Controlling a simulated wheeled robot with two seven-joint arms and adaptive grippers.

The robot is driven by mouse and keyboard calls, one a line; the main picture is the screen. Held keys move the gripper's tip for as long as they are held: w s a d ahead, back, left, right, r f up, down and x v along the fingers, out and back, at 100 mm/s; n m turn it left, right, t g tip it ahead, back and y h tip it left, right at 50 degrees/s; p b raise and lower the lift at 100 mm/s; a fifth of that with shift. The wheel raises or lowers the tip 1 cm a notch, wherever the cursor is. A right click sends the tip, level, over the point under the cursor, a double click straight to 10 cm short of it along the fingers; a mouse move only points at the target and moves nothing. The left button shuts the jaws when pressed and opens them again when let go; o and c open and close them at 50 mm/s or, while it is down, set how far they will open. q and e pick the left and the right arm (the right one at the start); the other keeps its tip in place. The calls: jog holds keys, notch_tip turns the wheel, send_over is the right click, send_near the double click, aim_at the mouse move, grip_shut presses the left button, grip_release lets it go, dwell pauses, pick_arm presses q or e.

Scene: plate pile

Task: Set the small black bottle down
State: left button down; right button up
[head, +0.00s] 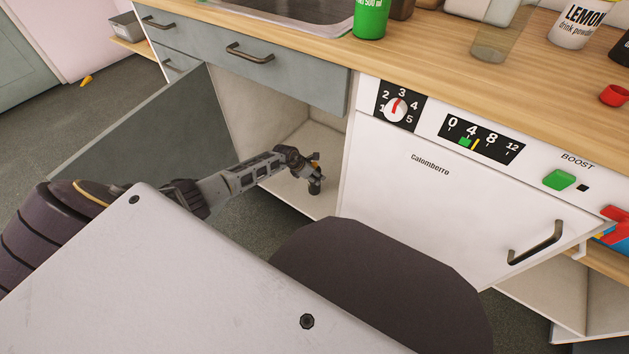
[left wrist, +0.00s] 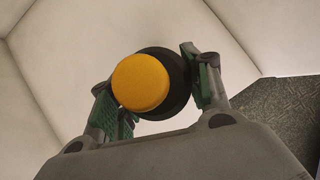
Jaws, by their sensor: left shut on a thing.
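The small black bottle (head: 315,186) is inside the open lower cupboard, upright or nearly so, close to the white cupboard floor (head: 305,200). I cannot tell whether its base touches that floor. My left gripper (head: 312,168) reaches in from the left and is shut on the bottle. In the left wrist view the bottle (left wrist: 178,82) shows from above, with a yellow round cap (left wrist: 140,83), between the two fingers of my left gripper (left wrist: 152,88). My right gripper is not in view.
The open grey cupboard door (head: 140,130) stands left of my arm. A white appliance front (head: 430,200) bounds the cupboard on the right. The wooden counter (head: 440,50) above carries a green bottle (head: 370,18) and a lemon drink powder tub (head: 575,27). The cupboard floor around the bottle looks clear.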

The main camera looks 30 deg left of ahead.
pick_arm(q)
jog(key=shift+f+b, duration=0.75)
jog(key=shift+f, duration=0.4)
jog(key=shift+f+b, duration=0.4)
jog(key=shift+f, duration=0.3)
jog(key=c, duration=0.7)
grip_release()
jog(key=shift+f, duration=0.1)
